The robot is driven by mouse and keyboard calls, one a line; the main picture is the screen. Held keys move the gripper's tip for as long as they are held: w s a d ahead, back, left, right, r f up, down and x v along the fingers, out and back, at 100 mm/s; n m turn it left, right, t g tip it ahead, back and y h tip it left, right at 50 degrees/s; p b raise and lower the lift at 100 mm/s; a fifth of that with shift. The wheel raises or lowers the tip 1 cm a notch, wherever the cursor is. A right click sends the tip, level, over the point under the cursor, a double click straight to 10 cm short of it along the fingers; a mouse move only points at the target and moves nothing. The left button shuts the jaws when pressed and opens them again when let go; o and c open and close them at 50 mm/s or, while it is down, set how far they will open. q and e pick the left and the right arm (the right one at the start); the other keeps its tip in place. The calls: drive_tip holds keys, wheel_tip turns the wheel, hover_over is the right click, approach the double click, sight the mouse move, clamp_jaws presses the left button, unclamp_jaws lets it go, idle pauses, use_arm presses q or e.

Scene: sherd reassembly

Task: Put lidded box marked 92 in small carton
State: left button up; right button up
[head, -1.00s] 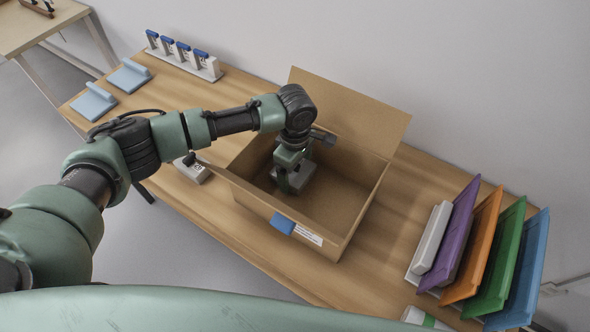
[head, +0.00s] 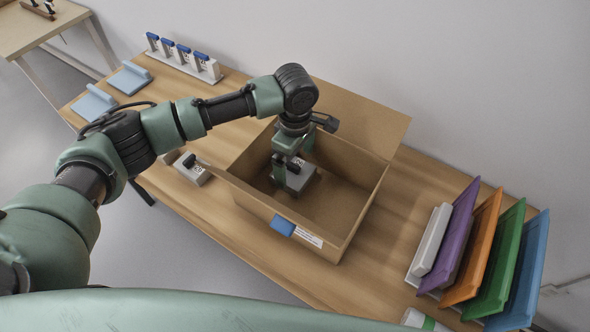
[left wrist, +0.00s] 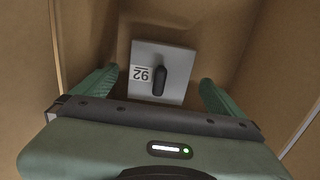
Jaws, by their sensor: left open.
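The lidded box marked 92 (left wrist: 172,88) is grey with a dark handle on its lid and a white label; it lies on the carton floor. In the head view the box (head: 303,178) shows inside the small carton (head: 335,205), partly hidden by my gripper. The carton is open-topped brown cardboard with its flaps spread. My left gripper (head: 290,172) is inside the carton, above the box. In the left wrist view its green fingers (left wrist: 157,95) are apart, one at each side of the box, with gaps between them and it. My right gripper is not in view.
A similar grey box (head: 191,168) stands on the table left of the carton. A blue clip (head: 283,225) sits on the carton's front wall. Coloured panels (head: 490,250) stand in a rack at right. Blue-handled items (head: 183,55) and light blue pieces (head: 95,101) lie at back left.

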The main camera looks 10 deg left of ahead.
sight(295, 166)
use_arm(q)
wheel_tip(295, 166, up, 7)
drive_tip(key=shift+f, duration=0.15)
idle(0.5)
